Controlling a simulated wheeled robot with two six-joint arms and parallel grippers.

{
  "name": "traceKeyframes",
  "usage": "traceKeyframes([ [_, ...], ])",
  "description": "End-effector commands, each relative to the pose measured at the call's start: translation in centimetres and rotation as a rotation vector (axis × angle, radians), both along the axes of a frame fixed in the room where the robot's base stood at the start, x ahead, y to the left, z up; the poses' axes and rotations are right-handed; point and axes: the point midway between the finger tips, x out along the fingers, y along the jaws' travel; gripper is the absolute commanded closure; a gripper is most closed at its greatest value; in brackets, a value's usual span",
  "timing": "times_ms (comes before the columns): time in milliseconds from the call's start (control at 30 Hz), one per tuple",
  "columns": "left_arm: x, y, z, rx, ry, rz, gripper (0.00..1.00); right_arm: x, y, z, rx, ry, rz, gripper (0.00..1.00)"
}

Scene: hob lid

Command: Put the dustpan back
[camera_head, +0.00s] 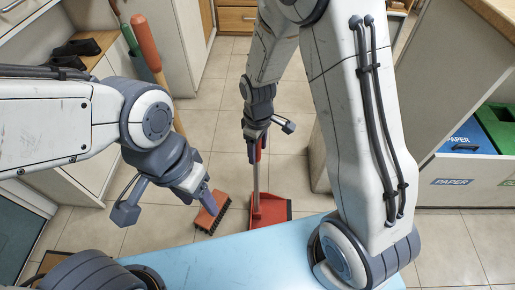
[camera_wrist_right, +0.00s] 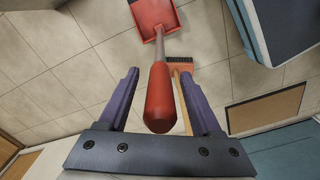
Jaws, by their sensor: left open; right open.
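The dustpan (camera_head: 272,211) has a red pan lying on the tiled floor and a grey shaft standing up from it to a red grip. In the right wrist view the red grip (camera_wrist_right: 160,98) lies between the two purple fingers of my open right gripper (camera_wrist_right: 160,95), with gaps on both sides. The red pan shows at the top of that view. In the head view my right gripper (camera_head: 257,140) is at the top of the shaft. My left gripper (camera_head: 205,195) is open and empty, above a red brush head (camera_head: 213,211) on the floor.
A light blue surface (camera_head: 225,262), likely part of me, lies in front. A paper bin (camera_head: 465,140) and a green bin (camera_head: 500,125) stand in a cabinet at the right. Open tiled floor (camera_head: 205,125) lies between the cabinets.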

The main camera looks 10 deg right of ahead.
Motion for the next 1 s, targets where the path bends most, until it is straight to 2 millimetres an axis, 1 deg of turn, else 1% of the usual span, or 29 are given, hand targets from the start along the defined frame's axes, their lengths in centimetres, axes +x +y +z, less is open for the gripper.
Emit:
traceKeyframes([
  [167,0.0,0.0,1.3,0.000,0.000,0.000,0.43,0.1,0.0,2.9,0.001,-0.005,0.000,0.34],
  [300,0.0,0.0,2.6,0.000,0.000,0.000,0.43,0.1,0.0,6.2,0.002,-0.006,0.000,0.34],
  [500,0.0,0.0,3.9,0.000,0.000,0.000,0.43,0.1,0.0,10.0,0.001,-0.004,0.000,0.34],
  [600,0.0,0.0,4.3,0.000,0.000,0.000,0.43,0.1,0.0,11.2,0.000,-0.003,0.000,0.34],
  [733,0.0,0.0,4.5,0.000,0.000,0.000,0.43,-0.2,0.2,12.2,0.002,-0.003,-0.001,0.34],
  [767,0.0,0.0,4.5,0.000,0.000,0.000,0.43,-0.6,0.5,12.6,0.003,-0.004,-0.003,0.34],
  [867,0.0,0.0,4.5,0.000,0.000,0.000,0.43,-2.9,2.3,14.5,0.014,-0.011,-0.022,0.34],
  [967,0.0,0.0,4.4,0.000,0.000,0.000,0.43,-7.2,4.5,16.9,0.032,-0.016,-0.056,0.34],
  [1000,0.0,0.0,4.4,0.000,0.000,0.000,0.43,-9.1,5.2,17.8,0.042,-0.017,-0.073,0.34],
])
